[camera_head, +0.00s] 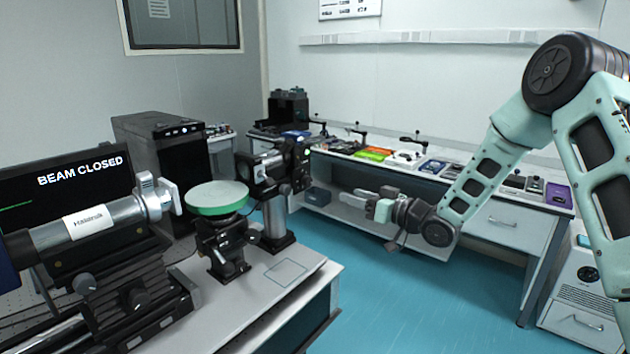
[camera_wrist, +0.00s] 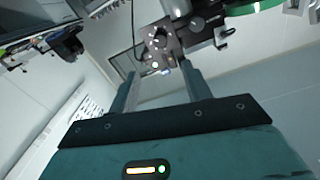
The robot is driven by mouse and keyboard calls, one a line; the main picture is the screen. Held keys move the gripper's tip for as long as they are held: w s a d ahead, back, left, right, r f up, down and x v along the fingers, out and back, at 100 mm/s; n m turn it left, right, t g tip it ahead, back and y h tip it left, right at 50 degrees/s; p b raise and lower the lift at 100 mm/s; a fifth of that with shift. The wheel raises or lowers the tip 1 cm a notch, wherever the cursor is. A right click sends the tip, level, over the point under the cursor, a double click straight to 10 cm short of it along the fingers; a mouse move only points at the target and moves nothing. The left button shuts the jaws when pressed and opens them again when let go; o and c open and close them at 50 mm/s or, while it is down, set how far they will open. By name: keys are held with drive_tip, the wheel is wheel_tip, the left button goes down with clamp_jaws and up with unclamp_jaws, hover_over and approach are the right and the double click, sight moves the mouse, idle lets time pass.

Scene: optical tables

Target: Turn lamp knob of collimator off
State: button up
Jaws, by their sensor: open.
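My gripper (camera_head: 354,198) is open and empty, held in the air above the floor, right of the near table. In the wrist view my gripper's two teal fingers (camera_wrist: 160,88) stand apart with a gap between them.
A silver tube (camera_head: 105,216) with a white label lies at left before a screen reading "BEAM CLOSED" (camera_head: 84,171). A green-rimmed disc (camera_head: 217,209) stands beside the black unit. A rear bench (camera_head: 510,224) carries several small devices. Blue floor (camera_head: 440,300) is clear between.

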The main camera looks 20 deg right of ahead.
sight(310, 182)
drive_tip(key=p+x, duration=0.4)
drive_tip(key=x, duration=0.9)
drive_tip(key=shift+w+a, duration=0.3)
drive_tip(key=c, duration=1)
